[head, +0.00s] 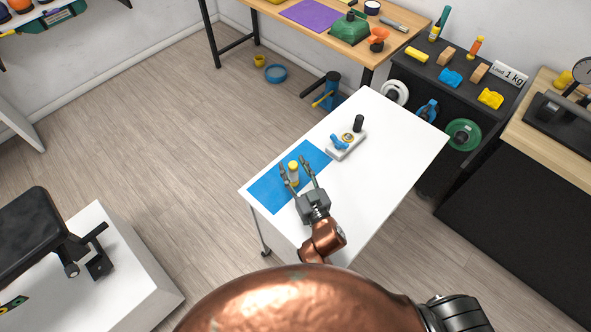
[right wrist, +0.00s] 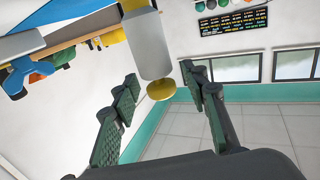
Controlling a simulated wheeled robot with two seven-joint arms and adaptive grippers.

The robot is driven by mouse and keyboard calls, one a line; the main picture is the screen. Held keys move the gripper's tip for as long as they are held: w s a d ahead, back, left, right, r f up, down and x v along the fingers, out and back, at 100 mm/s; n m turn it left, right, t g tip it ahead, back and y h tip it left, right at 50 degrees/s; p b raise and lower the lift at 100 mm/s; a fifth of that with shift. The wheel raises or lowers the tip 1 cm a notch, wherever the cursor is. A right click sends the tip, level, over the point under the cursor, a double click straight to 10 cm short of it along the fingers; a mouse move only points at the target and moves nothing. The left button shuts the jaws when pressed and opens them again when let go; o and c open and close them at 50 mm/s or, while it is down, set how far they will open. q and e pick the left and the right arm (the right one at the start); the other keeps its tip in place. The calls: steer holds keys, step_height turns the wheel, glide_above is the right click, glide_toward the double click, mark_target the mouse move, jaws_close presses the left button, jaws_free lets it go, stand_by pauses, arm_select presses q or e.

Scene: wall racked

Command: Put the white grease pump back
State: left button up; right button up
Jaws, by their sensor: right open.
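A small white cylinder with a yellow cap (head: 293,179), which looks like the white grease pump, stands on the blue mat (head: 268,190) on the white table. My right gripper (head: 293,162) is open, with its fingers reaching to either side of the cylinder; I cannot tell if they touch it. In the right wrist view the pale cylinder (right wrist: 148,45) and its yellow end (right wrist: 161,90) show between and beyond the open fingers (right wrist: 159,76). My left gripper is not in view.
A white block with a blue handle and black knob (head: 346,146) sits farther back on the white table (head: 392,137). The table's far right part is bare. A dark rack (head: 462,75) with small coloured items stands behind it; a wooden bench (head: 330,42) is at the back.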

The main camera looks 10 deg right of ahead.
steer(key=s+d, duration=0.2)
steer(key=s, duration=1)
steer(key=shift+d+r+p, duration=0.15)
steer(key=shift+r+p, duration=0.05)
steer(key=shift+p, duration=0.15)
